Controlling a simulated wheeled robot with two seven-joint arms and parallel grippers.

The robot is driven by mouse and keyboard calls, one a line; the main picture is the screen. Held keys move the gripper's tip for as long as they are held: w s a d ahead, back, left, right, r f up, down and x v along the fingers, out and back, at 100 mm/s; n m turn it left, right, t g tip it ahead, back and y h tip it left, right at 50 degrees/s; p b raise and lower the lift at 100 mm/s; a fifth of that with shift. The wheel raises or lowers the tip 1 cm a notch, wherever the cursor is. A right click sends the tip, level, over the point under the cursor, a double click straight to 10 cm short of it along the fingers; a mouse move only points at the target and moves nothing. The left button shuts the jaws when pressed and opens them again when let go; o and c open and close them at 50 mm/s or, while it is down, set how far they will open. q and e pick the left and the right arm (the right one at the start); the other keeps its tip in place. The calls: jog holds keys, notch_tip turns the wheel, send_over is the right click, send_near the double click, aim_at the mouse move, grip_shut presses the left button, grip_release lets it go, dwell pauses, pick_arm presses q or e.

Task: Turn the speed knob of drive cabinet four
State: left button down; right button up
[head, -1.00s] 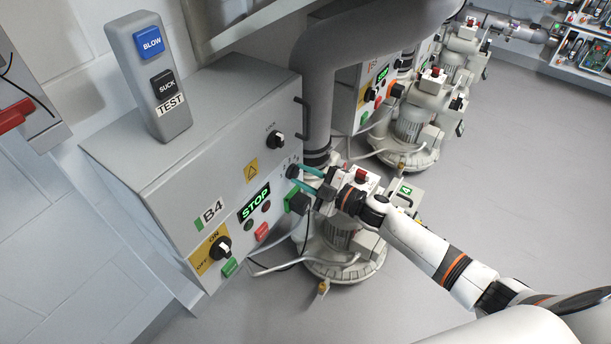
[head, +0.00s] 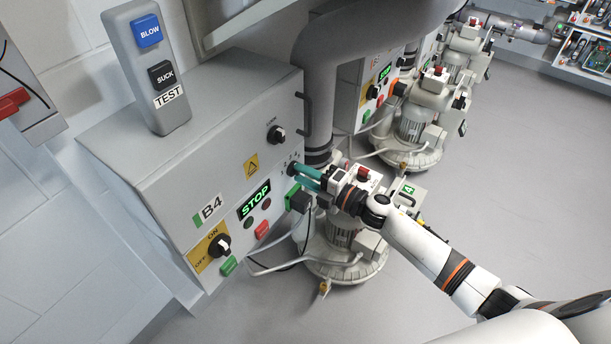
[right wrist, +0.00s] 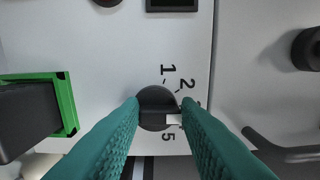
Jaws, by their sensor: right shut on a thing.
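The grey drive cabinet marked B4 (head: 175,185) stands at the left of the head view, with a lit green STOP display (head: 254,200). Its black speed knob (right wrist: 158,104) shows in the right wrist view, with the numbers 1, 2 and 5 readable around it and a white mark toward its lower right. My right gripper (head: 302,174) is at the cabinet's right front. Its teal fingers also show in the right wrist view (right wrist: 160,112), one on each side of the knob and shut on it. The fingers hide part of the scale. My left gripper is out of view.
A green-framed black plug (right wrist: 35,108) sits beside the knob. A rotary on/off switch (head: 220,245), a LOCK switch (head: 276,134) and a cabinet handle (head: 305,120) are on the same face. A grey pipe (head: 320,90) and a blower (head: 345,240) stand close to the right.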

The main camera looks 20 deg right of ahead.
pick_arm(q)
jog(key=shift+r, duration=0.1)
pick_arm(e)
jog(key=shift+f, duration=0.1)
dwell(0.3)
jog(key=o, duration=1)
jog(key=shift+c, duration=0.2)
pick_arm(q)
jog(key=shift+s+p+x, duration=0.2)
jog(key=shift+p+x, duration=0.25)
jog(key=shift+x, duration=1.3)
pick_arm(e)
jog(key=v, duration=1.2)
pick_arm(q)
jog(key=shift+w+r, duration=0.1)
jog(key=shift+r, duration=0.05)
